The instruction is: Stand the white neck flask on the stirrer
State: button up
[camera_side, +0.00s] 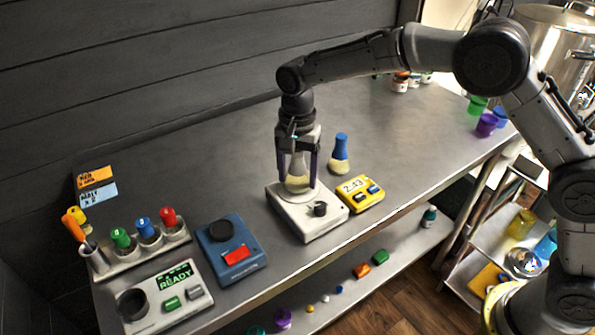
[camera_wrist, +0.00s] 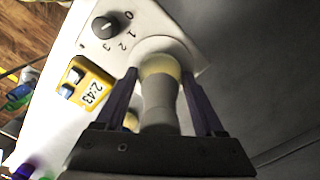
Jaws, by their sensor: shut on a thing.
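The white neck flask (camera_side: 298,173) is upright between the fingers of my gripper (camera_side: 298,176), with pale yellow liquid in its base. My gripper points down and is shut on its neck. The stirrer (camera_side: 309,223) is a white box with a dark knob, directly under the flask. The flask's base is at the stirrer's round plate and looks to be on it or just above; I cannot tell which. In the wrist view the flask (camera_wrist: 159,100) lies between the purple fingers (camera_wrist: 160,92), over the plate of the stirrer (camera_wrist: 133,22).
A blue-necked flask (camera_side: 340,155) stands behind and right of the stirrer. A yellow timer (camera_side: 360,192) reading 2:43 sits right beside it. A blue device (camera_side: 230,248), a READY display unit (camera_side: 165,296) and a rack of capped tubes (camera_side: 147,244) are at left.

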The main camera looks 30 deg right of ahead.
jog(key=shift+f, duration=0.3)
jog(key=o, duration=1.3)
jog(key=shift+r, duration=0.1)
jog(key=shift+r, duration=5.45)
